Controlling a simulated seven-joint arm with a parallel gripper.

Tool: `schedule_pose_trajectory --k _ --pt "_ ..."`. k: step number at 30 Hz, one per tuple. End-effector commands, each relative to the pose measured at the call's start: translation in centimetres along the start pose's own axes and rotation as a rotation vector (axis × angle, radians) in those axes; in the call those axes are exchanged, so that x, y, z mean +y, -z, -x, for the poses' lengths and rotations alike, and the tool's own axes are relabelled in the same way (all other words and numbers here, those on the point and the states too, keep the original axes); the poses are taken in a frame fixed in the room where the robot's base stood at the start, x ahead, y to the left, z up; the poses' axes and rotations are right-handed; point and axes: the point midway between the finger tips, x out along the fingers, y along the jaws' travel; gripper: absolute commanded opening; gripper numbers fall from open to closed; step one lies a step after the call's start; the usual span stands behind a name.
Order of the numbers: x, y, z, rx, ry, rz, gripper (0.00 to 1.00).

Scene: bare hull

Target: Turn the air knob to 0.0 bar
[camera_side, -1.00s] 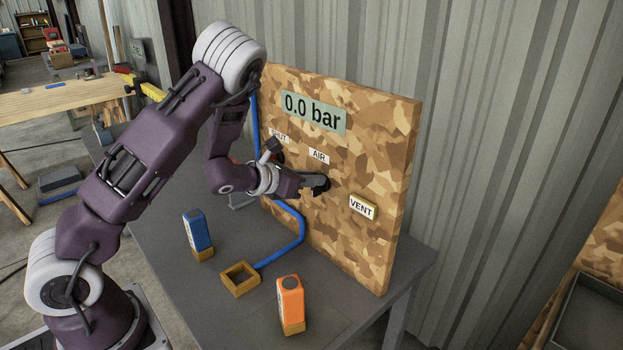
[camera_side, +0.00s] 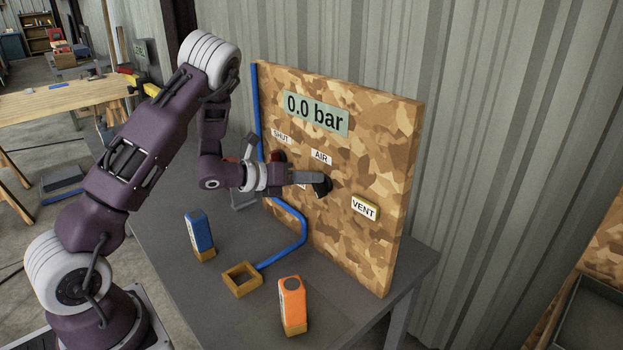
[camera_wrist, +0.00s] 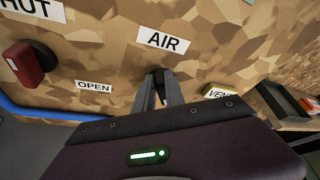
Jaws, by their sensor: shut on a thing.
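The black air knob (camera_side: 323,186) sits on the camouflage panel (camera_side: 385,150) below the AIR label (camera_side: 320,157). My gripper (camera_side: 316,180) reaches the panel from the left and is shut on the knob. In the wrist view the fingers (camera_wrist: 164,92) close around the dark knob (camera_wrist: 156,76), most of which they hide. The display (camera_side: 316,114) at the top of the panel reads 0.0 bar.
A VENT button (camera_side: 364,208) is right of the knob. A red shut/open handle (camera_wrist: 24,62) is left in the wrist view. A blue hose (camera_side: 300,225), a blue block (camera_side: 199,232), an orange block (camera_side: 292,302) and a square wooden frame (camera_side: 241,280) are on the table.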

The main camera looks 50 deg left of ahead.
Motion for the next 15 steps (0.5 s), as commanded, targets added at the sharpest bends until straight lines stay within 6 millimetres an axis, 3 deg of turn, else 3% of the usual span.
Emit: schedule_pose_trajectory --k 15 --pt "1.4 0.4 -0.1 0.001 0.186 0.454 0.00"
